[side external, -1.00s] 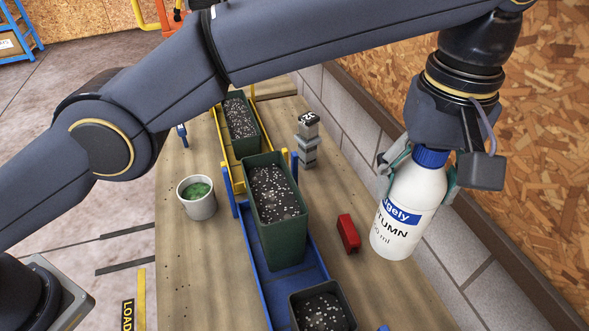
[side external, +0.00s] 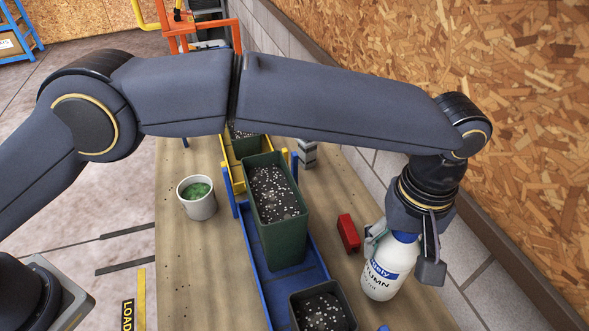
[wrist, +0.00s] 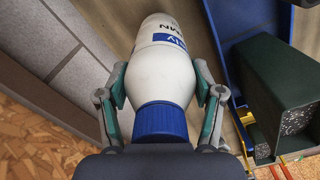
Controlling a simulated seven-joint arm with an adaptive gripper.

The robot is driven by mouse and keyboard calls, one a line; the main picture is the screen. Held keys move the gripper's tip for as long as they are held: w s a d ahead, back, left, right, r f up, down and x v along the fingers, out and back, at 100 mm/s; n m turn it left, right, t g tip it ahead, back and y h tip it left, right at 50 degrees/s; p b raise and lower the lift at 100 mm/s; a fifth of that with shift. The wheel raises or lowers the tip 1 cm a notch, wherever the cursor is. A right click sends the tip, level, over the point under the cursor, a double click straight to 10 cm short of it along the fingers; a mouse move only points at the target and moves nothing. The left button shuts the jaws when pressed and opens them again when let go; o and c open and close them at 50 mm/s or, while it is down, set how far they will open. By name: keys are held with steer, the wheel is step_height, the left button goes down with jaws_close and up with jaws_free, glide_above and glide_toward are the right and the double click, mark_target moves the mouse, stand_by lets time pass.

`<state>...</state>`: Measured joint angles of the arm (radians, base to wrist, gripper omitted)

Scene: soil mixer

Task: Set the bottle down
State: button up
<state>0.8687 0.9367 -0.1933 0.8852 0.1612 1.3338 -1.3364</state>
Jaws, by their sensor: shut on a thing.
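The white bottle (side external: 382,279) has a blue cap and a blue label band and stands close to upright at the right of the wooden table (side external: 190,270). My gripper (side external: 392,236) is shut on it just below the cap. In the wrist view the bottle (wrist: 162,75) lies between both fingers of the gripper (wrist: 162,92), which touch its sides near the shoulder. The bottle's base is at or very near the table top; I cannot tell if it touches.
A red block (side external: 348,233) lies just left of the bottle. A blue tray (side external: 262,265) with soil-filled green pots (side external: 280,235) runs down the middle. A white cup (side external: 197,197) stands at left. A grey block wall (side external: 478,272) borders the right side.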

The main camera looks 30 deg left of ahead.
steer(key=shift+f, duration=1.4)
steer(key=shift+f, duration=0.15)
steer(key=o, duration=1.7)
